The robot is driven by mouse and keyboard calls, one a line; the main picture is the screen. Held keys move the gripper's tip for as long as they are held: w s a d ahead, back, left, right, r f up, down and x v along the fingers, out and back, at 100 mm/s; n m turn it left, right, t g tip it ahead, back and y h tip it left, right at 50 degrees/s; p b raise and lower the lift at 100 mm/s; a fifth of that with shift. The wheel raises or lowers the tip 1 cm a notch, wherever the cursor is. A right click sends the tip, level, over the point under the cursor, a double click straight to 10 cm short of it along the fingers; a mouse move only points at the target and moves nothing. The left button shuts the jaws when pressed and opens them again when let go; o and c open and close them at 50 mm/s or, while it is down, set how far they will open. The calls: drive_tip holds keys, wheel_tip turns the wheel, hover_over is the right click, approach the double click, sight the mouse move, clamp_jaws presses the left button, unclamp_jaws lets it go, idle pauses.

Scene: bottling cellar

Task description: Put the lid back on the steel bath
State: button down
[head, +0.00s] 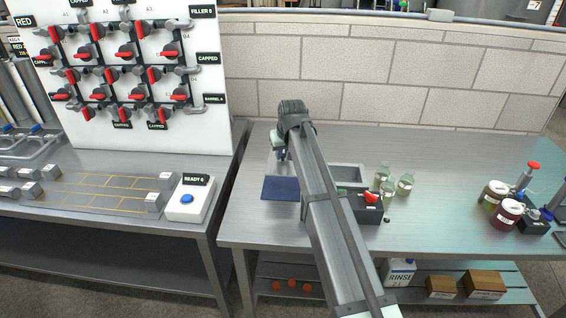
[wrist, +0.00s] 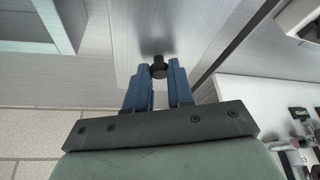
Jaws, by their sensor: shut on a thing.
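My gripper (wrist: 160,80) has its blue fingers shut on a small black knob (wrist: 158,68). A pale steel surface lies just beyond the knob and looks like the lid, but its outline blends with the bench. In the head view my gripper (head: 281,154) is above the bench, behind and near the blue mat (head: 281,188); the lid cannot be made out there. The steel bath (head: 347,173) is to the right of my gripper, open at the top and partly hidden by my arm. A corner of the bath (wrist: 62,30) shows at upper left in the wrist view.
Small bottles (head: 405,184) and a dark caddy (head: 369,208) with a red item stand close to the bath. Jars (head: 508,213) stand far right. A tiled wall (head: 400,75) runs behind. A gap separates the left bench with the button box (head: 190,202).

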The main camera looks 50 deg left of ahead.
drive_tip(key=w+d+r, duration=0.2)
drive_tip(key=w+d, duration=0.4)
drive_tip(key=d, duration=0.2)
drive_tip(key=w+d+r, duration=0.3)
drive_tip(key=w+d, duration=0.2)
drive_tip(key=d, duration=0.2)
drive_tip(key=shift+w+d+r, duration=0.15)
drive_tip(key=shift+w+d, duration=0.2)
wheel_tip(320, 180, down, 6)
drive_tip(key=shift+f, duration=0.35)
idle(2.1)
